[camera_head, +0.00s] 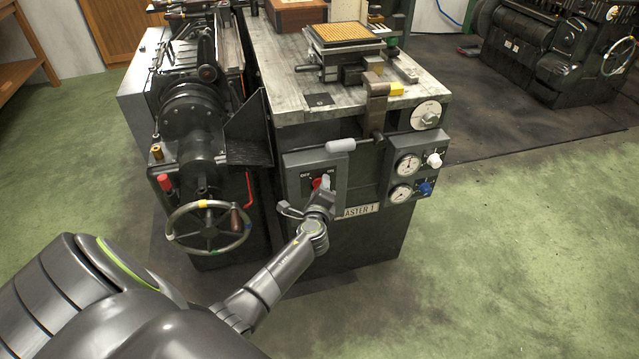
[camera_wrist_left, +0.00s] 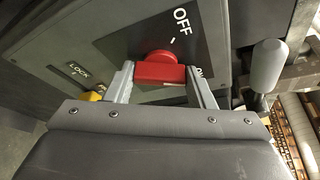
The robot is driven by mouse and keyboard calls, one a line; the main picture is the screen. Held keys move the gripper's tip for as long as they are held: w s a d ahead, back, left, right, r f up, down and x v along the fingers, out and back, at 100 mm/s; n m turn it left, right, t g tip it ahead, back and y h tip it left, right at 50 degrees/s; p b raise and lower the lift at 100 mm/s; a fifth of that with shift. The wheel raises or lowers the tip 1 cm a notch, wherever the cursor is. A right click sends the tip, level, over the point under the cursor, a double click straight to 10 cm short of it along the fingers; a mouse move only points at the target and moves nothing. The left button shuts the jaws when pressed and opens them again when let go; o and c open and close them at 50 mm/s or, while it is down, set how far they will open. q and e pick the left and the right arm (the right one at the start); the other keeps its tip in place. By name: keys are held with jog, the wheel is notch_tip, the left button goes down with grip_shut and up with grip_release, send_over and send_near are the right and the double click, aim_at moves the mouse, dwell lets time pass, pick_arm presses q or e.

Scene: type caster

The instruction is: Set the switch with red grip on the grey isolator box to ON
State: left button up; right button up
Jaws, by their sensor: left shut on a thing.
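The grey isolator box (camera_head: 295,165) is on the front of the machine cabinet, with OFF at the left and ON at the right of its dark plate. Its switch with red grip (camera_head: 317,183) is largely covered by my left gripper (camera_head: 323,190). In the left wrist view the red grip (camera_wrist_left: 158,72) lies between the two fingers of my left gripper (camera_wrist_left: 160,88), which are shut on it. The OFF label (camera_wrist_left: 182,18) shows beyond the grip, while ON is partly hidden behind the right finger. I cannot tell exactly which setting the switch points to. My right gripper is not in view.
A light grey lever handle (camera_head: 340,146) sticks out just above the box; it also shows in the left wrist view (camera_wrist_left: 268,66). A handwheel (camera_head: 208,228) stands at the left. A gauge panel (camera_head: 410,168) is at the right. A yellow part (camera_wrist_left: 90,96) sits near the LOCK label.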

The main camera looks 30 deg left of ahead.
pick_arm(q)
jog(key=shift+d+m+g+p, duration=0.1)
jog(key=shift+m+g+p, duration=0.5)
jog(key=shift+m+p, duration=0.95)
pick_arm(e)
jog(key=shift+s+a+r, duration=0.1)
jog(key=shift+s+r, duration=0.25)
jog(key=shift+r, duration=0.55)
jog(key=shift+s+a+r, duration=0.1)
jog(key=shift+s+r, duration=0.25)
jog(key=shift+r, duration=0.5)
pick_arm(q)
jog(key=shift+f+n, duration=0.1)
jog(key=shift+n, duration=0.15)
jog(key=o, duration=1)
jog(key=p+v, duration=0.2)
jog(key=v, duration=1.5)
jog(key=shift+d, duration=0.25)
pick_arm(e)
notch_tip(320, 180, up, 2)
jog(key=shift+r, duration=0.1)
